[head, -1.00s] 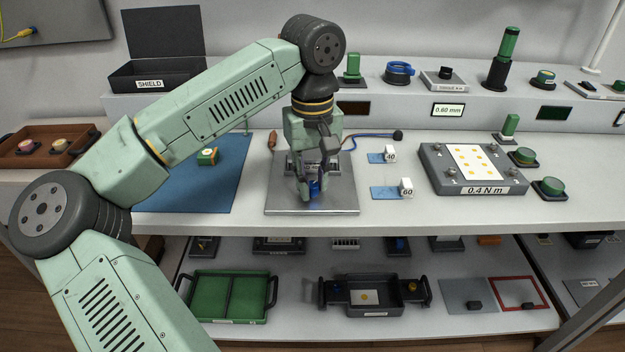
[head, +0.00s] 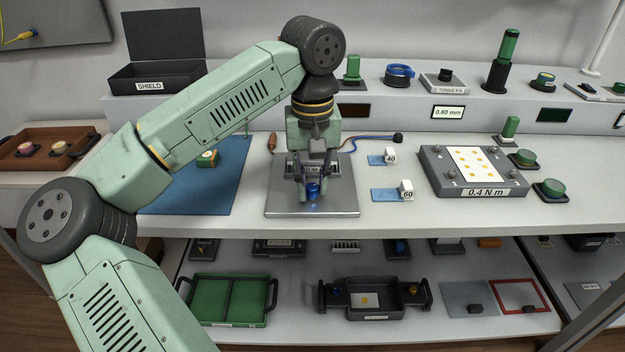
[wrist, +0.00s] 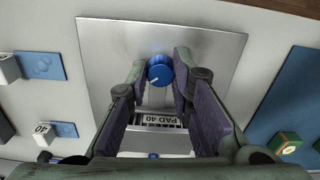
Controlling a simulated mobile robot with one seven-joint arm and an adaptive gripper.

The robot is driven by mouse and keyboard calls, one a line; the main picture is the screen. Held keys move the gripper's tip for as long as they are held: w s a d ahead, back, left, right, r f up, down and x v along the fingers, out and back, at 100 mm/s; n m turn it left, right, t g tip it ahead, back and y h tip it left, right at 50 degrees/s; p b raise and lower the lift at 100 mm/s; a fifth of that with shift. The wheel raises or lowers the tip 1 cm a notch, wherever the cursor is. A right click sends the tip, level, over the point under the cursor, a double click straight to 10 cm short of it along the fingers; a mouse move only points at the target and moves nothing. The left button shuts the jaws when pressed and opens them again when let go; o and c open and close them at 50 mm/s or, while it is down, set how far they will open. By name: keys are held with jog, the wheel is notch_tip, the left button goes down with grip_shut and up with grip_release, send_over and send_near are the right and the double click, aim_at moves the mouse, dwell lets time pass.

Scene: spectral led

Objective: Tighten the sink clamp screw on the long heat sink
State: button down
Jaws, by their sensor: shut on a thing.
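In the head view my gripper (head: 313,192) points down over the plate, partly hiding the heat sink.
A blue mat (head: 220,190) with a small green and yellow block (head: 207,158) lies left of the plate. White blocks marked 40 (head: 390,155) and 60 (head: 406,188) sit on blue pads at right. A grey "0.4 N m" fixture (head: 430,178) stands farther right.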

aim_at(312, 186)
jog(key=c, duration=1.4)
grip_release()
jog(key=shift+r, duration=0.1)
notch_tip(312, 186, up, 12)
jog(key=shift+f, duration=0.1)
